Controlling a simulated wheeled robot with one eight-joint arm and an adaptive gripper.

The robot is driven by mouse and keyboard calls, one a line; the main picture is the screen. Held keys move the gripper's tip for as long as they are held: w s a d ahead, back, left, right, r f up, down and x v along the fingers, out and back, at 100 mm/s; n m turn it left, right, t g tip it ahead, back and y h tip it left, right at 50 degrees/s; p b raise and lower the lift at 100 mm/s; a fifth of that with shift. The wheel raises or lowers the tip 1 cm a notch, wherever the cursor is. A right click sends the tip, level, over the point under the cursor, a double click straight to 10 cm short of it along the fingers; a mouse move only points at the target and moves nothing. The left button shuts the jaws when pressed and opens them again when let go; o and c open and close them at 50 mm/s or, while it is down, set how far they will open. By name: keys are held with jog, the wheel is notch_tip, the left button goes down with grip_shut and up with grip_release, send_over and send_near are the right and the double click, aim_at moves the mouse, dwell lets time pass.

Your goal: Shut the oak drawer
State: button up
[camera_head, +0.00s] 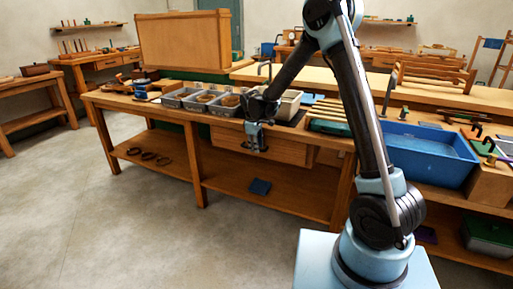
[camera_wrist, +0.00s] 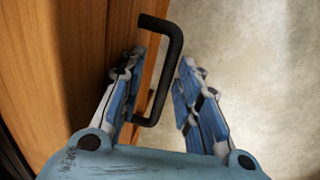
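The oak drawer (camera_head: 286,151) is under the top of the long workbench, and its front seems to stand out a little from the bench. My gripper (camera_head: 257,143) is at the drawer's front in the head view and hides part of it. In the wrist view the drawer's wood (camera_wrist: 65,70) fills the left side. Its dark bar handle (camera_wrist: 174,72) projects to the right of the wood. My gripper (camera_wrist: 160,62) is open there, one finger on each side of the handle bar. I cannot tell whether either finger touches it.
Grey bins (camera_head: 225,106) stand on the workbench top (camera_head: 145,106). A blue tub (camera_head: 432,155) is at the right. The floor (camera_head: 120,225) in front of the bench is clear.

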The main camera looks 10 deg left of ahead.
jog(key=shift+s, duration=0.15)
jog(key=shift+s+a+r, duration=0.1)
jog(key=shift+r, duration=0.5)
notch_tip(320, 180, up, 10)
jog(key=s, duration=0.2)
jog(key=shift+a+r, duration=0.15)
jog(key=shift+r, duration=0.1)
jog(key=shift+w, duration=0.1)
